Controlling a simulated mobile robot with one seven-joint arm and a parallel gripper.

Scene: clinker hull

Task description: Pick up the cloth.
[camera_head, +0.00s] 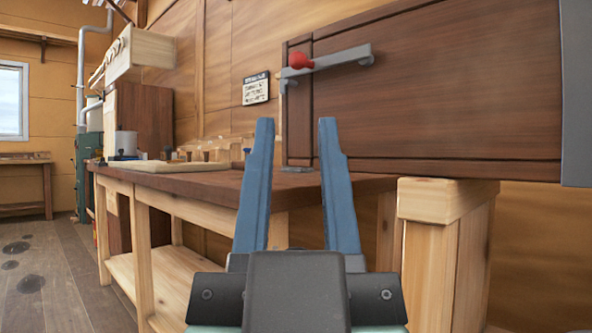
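My gripper (297,128) is in the lower middle of the head view, its two blue fingers pointing up and standing wide apart. Nothing is between the fingers; the workbench edge and dark wood show behind the gap. I cannot make out a cloth for certain. A flat pale slab-like item (160,165) lies on the far left part of the workbench, but I cannot tell what it is.
A workbench (215,184) with a dark top runs across the middle. A large dark wooden panel (440,85) with a metal bar and red knob (300,60) stands at right above a pale wooden post (440,225). Open floor (45,285) lies at left.

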